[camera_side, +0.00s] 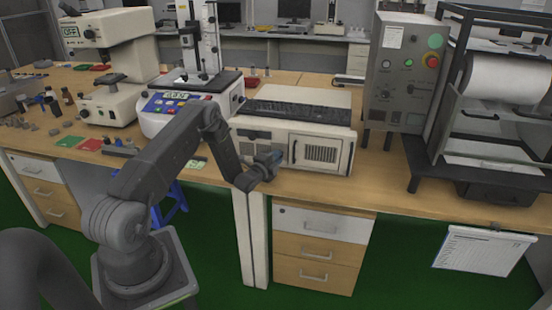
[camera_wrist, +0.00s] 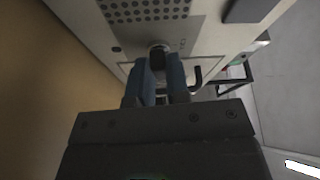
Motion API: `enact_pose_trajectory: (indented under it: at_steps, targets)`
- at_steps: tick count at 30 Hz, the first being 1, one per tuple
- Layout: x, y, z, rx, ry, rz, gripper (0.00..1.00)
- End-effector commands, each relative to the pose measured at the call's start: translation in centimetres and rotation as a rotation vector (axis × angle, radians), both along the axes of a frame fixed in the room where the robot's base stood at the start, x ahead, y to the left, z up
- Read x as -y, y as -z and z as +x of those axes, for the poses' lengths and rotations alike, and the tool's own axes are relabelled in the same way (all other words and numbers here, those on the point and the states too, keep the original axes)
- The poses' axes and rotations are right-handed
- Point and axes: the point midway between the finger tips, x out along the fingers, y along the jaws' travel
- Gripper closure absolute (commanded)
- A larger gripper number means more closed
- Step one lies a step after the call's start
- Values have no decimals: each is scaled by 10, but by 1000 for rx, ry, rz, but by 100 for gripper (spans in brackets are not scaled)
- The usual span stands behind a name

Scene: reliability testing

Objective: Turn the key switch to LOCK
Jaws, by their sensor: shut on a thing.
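The key switch (camera_wrist: 158,47) shows in the wrist view as a round metal collar on the front panel of a beige rack computer (camera_side: 341,151). My gripper (camera_wrist: 159,67) has its two blue fingers close together right at the collar, shut on the dark key between them. The key itself is mostly hidden by the fingers, and its angle and any LOCK marking cannot be read. In the side view my gripper (camera_side: 272,160) is at the left part of the computer's front, and it hides the switch there.
A black door handle (camera_wrist: 196,78) is just right of the fingers in the wrist view. A keyboard (camera_side: 295,109) lies on the computer. A grey control box (camera_side: 405,70) with an emergency stop stands to the right, and a white instrument (camera_side: 190,112) to the left.

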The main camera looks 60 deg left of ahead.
Motion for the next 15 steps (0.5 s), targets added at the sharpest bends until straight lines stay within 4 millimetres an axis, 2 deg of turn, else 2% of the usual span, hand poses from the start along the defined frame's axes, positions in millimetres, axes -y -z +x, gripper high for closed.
enact_pose_trajectory:
  at_steps: [6, 15]
  targets:
    - [0, 2, 0, 146, 0, -146, 100]
    - [0, 2, 0, 172, -1, -172, 100]
